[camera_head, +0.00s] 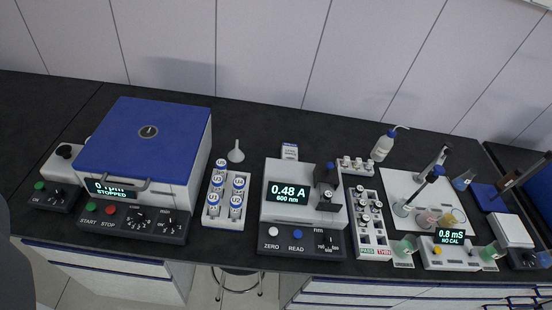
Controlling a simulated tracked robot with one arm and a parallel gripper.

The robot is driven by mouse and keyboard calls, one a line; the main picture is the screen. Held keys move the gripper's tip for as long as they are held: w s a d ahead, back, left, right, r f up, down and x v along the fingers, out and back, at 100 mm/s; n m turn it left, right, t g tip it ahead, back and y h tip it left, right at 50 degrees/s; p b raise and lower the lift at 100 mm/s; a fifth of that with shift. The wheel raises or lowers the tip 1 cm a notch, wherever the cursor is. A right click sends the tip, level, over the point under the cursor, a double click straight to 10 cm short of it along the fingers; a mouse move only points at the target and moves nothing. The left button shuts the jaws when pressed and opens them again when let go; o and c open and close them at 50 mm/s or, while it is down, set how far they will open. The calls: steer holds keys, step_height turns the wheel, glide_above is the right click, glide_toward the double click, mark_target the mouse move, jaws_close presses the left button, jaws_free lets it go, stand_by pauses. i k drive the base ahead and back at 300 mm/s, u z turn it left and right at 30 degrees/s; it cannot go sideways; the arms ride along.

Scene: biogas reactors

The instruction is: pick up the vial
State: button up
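Several capped vials (238,198) with blue-and-white tops and U labels stand upright in a white rack (222,221), between the blue-lidded machine and the 0.48 A meter. One more labelled vial (221,164) stands at the rack's back left. Smaller vials (363,205) with pale caps stand in a narrow white rack (372,240) right of the meter, and a short row of similar ones (356,163) stands behind it. I cannot tell which one the task means. My gripper is not in view.
The blue-lidded machine (148,160) reads STOPPED and is closed. The meter (289,192) reads 0.48 A. A stool (239,273) stands below. Bare bench lies along the wall.

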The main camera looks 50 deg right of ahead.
mark_target(327, 196)
steer(key=u, duration=1.2)
steer(key=k, duration=1.45)
steer(key=z, duration=2.4)
steer(key=i, duration=1)
